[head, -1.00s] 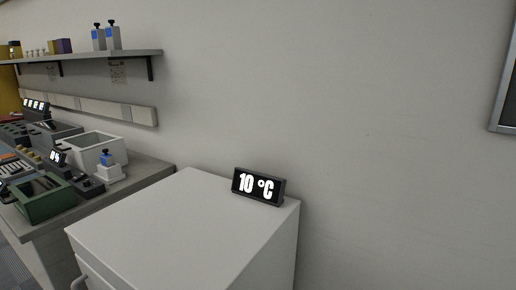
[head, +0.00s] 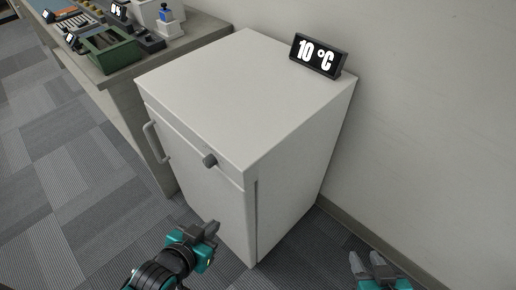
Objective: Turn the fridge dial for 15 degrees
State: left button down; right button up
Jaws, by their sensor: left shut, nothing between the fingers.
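The white fridge (head: 245,90) stands against the wall in the middle of the head view. A black display (head: 318,55) on the fridge top reads 10 °C. My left gripper (head: 213,229) is shut and empty, low in front of the fridge, below the dial and apart from it. My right gripper (head: 367,259) is at the bottom right, to the right of the fridge; its two grey fingertips show a gap between them, and it touches nothing.
A grey handle (head: 156,142) sits on the fridge front, left of the dial. A workbench (head: 130,75) with a green tray (head: 108,52) and other items stands at the left. The tiled floor (head: 80,190) before the fridge is clear.

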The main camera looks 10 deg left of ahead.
aim_at(210, 160)
jog(key=j+z, duration=0.15)
jog(key=j, duration=0.35)
jog(key=j+z, duration=0.15)
jog(key=j, duration=0.3)
jog(key=j+z, duration=0.15)
jog(key=j, duration=0.35)
jog(key=k+j+z, duration=0.2)
jog(key=j, duration=0.25)
jog(key=j+z, duration=0.15)
jog(key=j, duration=0.3)
jog(key=k+j+z, duration=0.15)
jog(key=j, duration=0.3)
jog(key=k+j+z, duration=0.15)
jog(key=j, duration=0.3)
